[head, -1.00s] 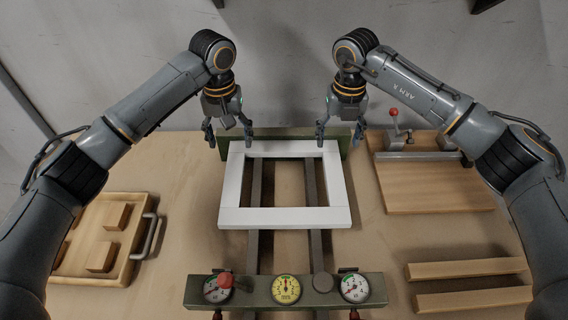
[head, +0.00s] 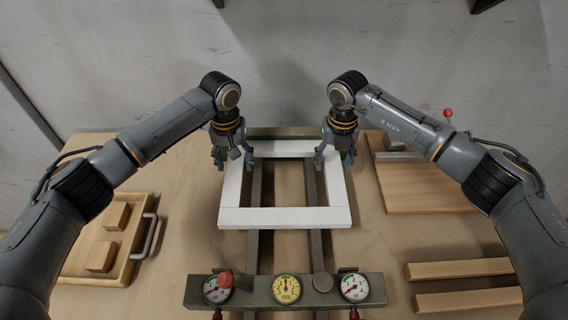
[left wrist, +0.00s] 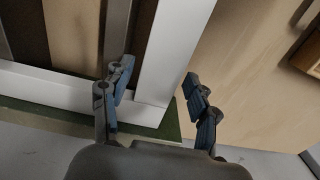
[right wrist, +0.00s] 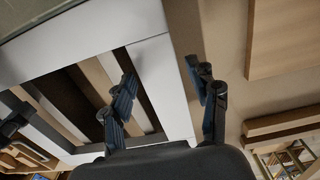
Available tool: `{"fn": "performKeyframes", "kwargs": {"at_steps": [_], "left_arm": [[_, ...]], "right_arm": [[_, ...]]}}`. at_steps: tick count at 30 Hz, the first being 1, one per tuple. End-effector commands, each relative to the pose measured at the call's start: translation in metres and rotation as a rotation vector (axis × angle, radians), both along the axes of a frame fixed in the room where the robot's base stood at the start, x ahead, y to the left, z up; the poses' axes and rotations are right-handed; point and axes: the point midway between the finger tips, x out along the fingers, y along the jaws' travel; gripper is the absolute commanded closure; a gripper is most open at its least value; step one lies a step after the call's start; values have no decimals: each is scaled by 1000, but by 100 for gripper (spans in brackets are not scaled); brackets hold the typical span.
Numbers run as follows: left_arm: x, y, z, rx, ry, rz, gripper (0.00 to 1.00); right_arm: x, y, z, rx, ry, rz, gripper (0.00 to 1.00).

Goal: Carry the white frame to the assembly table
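The white frame (head: 285,217) lies flat across two dark rails in the middle of the head view. My left gripper (head: 234,160) is open at the frame's far left corner. In the left wrist view its fingers (left wrist: 157,82) stand on either side of the white left bar (left wrist: 172,45). My right gripper (head: 334,160) is open at the far right corner. In the right wrist view its fingers (right wrist: 163,82) stand on either side of the white right bar (right wrist: 160,75). I cannot tell whether any finger touches the frame. I cannot tell which surface is the assembly table.
A green beam with three gauges (head: 286,289) and red knobs crosses the front. A handled wooden tray (head: 128,262) with blocks is at left. A wooden board (head: 420,190) with a red-knobbed clamp (head: 448,113) is at right, partly behind my arm. Wooden strips (head: 460,268) lie nearer.

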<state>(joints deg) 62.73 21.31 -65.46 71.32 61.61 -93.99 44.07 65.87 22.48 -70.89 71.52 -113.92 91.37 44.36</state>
Motion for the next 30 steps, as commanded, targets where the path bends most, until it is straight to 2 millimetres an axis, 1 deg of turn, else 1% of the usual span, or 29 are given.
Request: {"fn": "performKeyframes", "kwargs": {"at_steps": [1,7,8,20,26,30], "left_arm": [[0,0,0,0,0,0,58],[0,0,0,0,0,0,98],[0,0,0,0,0,0,100],[1,0,4,-1,-2,0,100],[1,0,17,-2,-3,0,100],[1,0,31,-2,-3,0,100]], "right_arm": [[0,0,0,0,0,0,58],[0,0,0,0,0,0,98],[0,0,0,0,0,0,100],[1,0,4,1,-2,0,100],[1,0,17,1,-2,0,100],[1,0,31,1,-2,0,100]]}}
